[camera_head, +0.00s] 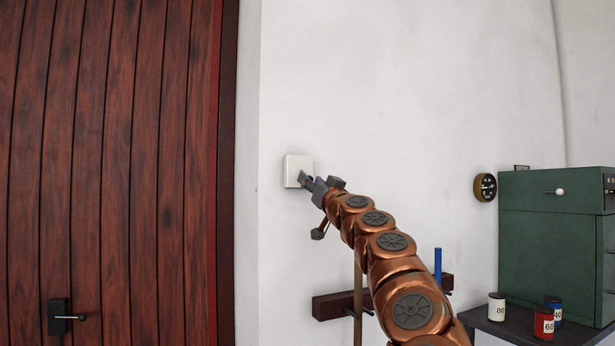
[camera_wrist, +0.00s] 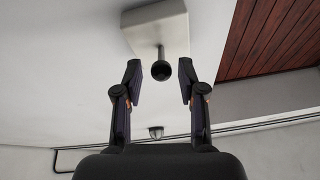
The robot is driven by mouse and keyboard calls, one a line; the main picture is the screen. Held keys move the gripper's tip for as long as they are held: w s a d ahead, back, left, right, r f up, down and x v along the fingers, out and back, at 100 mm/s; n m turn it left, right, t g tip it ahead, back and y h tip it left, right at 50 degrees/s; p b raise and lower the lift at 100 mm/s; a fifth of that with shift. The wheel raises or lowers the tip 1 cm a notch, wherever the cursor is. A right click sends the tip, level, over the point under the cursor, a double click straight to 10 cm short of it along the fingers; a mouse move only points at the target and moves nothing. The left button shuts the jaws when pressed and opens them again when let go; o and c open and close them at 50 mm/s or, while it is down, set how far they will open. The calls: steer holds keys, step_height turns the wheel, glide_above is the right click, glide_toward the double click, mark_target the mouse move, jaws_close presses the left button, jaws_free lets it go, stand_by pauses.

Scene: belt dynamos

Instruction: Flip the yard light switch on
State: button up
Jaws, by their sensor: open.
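The yard light switch is a white plate (camera_head: 293,164) on the white wall, just right of the dark red door frame. In the wrist view the plate (camera_wrist: 171,33) is at the top, with a dark round-ended lever (camera_wrist: 161,69) sticking out from it. My gripper (camera_head: 305,180) is at the plate's lower right in the head view. In the wrist view my gripper (camera_wrist: 160,80) is open, with one finger on each side of the lever's ball end. I see gaps between the ball and both fingers. The lever's base is visible; in the head view the lever is hidden by the gripper.
A red wooden door (camera_head: 110,150) with a dark handle (camera_head: 60,317) fills the left. A dark red rack board (camera_head: 335,304) is on the wall below my arm. At the right, a green cabinet (camera_head: 550,240) and several labelled cans stand on a dark table (camera_head: 500,328). The upper wall is clear.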

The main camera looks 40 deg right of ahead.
steer(key=shift+p+x, duration=0.65)
steer(key=shift+x, duration=1)
steer(key=shift+a, duration=0.1)
steer(key=shift+c, duration=0.2)
jaws_close()
